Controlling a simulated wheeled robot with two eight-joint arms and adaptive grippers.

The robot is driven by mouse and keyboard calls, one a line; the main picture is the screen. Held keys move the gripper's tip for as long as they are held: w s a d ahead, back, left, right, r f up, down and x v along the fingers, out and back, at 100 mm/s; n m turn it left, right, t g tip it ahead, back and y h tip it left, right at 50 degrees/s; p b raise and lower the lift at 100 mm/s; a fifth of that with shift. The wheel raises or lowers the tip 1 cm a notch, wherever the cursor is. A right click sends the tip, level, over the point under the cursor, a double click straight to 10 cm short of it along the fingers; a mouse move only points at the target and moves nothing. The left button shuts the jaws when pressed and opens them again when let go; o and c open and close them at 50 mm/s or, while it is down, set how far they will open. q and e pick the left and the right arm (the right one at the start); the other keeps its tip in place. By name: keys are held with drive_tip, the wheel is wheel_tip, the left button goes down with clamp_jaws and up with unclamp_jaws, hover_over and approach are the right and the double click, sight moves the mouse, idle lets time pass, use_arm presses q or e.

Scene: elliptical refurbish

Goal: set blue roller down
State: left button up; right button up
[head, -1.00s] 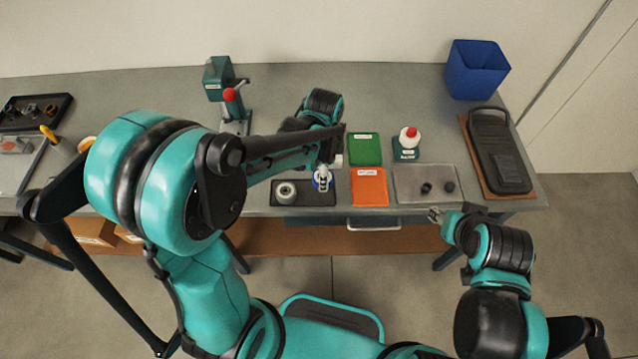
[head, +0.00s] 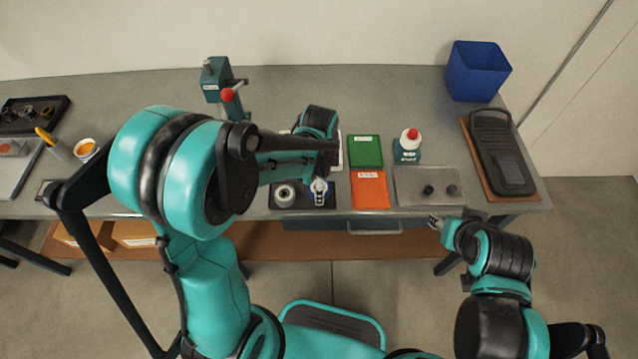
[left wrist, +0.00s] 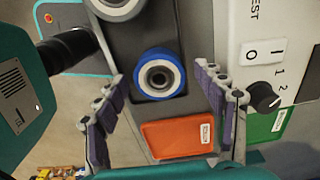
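The blue roller (left wrist: 159,76), a blue-rimmed ring with a pale face and dark centre hole, sits flat on the dark tray (left wrist: 115,33) in the left wrist view. My left gripper (left wrist: 160,73) has its fingers spread wide on either side of the roller, with visible gaps. In the head view my left gripper (head: 319,188) is over the right part of the black tray (head: 303,206), partly covering the roller. A grey-white roller (head: 285,193) sits at the tray's left. My right gripper (head: 436,222) hangs off the table's front edge, too small to judge.
An orange mat (head: 370,192) and a green mat (head: 366,151) lie right of the tray. A white panel with a black knob (left wrist: 264,97) stands close beside my left gripper. A grey plate with two dark pieces (head: 415,187) lies further right. A blue bin (head: 477,72) stands behind.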

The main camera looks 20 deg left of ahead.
use_arm(q)
drive_tip(key=shift+r, duration=0.1)
drive_tip(key=shift+r, duration=0.3)
wheel_tip(320, 180, up, 12)
drive_tip(key=f+p, duration=0.1)
drive_tip(key=p, duration=0.3)
drive_tip(key=s+a+r+n+t, duration=0.2)
drive_tip(key=s+r+n+t, duration=0.1)
drive_tip(key=s+n, duration=0.2)
drive_tip(key=s+a+r+n+t, duration=0.2)
drive_tip(key=s+r+n+t, duration=0.1)
drive_tip(key=n, duration=0.6)
drive_tip(key=shift+s+a+n+t, duration=0.4)
drive_tip(key=shift+s+t, duration=0.2)
drive_tip(key=shift+s, duration=0.55)
